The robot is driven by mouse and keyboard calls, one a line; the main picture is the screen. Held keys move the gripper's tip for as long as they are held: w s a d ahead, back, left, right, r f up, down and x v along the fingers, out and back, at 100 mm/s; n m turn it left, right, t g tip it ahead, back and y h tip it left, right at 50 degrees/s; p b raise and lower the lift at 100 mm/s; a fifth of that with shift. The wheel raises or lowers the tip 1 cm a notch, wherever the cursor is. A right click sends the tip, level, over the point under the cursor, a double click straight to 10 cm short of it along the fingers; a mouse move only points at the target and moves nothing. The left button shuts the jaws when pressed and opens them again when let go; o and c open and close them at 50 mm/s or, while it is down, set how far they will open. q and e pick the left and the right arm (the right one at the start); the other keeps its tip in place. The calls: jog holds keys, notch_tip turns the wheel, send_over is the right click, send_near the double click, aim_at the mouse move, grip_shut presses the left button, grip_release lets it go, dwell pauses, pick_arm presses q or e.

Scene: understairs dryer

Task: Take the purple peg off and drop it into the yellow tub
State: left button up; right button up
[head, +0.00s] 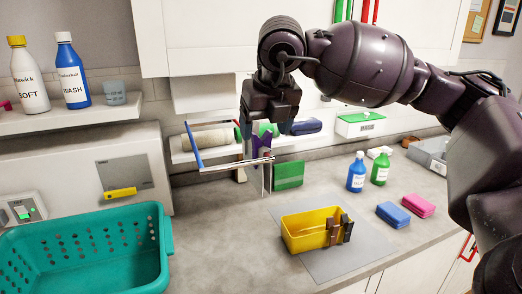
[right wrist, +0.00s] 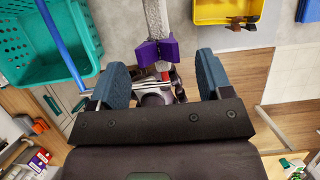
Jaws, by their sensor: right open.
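The purple peg (head: 261,142) sits on a thin metal rail (head: 236,163), with a pale grey piece hanging below it. In the right wrist view the purple peg (right wrist: 155,52) lies between and just beyond my fingertips. My right gripper (head: 267,124) points down over the peg from above. Its two blue-grey fingers (right wrist: 162,70) are spread apart, with gaps on both sides of the peg. The yellow tub (head: 303,232) stands on a grey mat at the front right, with brown pegs on its right end. It also shows in the right wrist view (right wrist: 222,10). My left gripper is out of view.
A teal basket (head: 85,250) stands at the front left. A blue bar (head: 193,145) is at the rail's left end. Bottles (head: 356,172) and sponges (head: 393,215) stand right of the tub. The counter between basket and mat is clear.

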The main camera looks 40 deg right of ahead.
aim_at(261, 145)
jog(key=shift+w+f, duration=0.2)
jog(key=shift+f, duration=0.25)
jog(key=shift+p+x, duration=0.4)
jog(key=shift+x, duration=1.85)
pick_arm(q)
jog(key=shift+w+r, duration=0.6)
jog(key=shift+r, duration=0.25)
pick_arm(e)
jog(key=shift+c, duration=0.4)
jog(key=c, duration=0.7)
jog(key=shift+c, duration=0.9)
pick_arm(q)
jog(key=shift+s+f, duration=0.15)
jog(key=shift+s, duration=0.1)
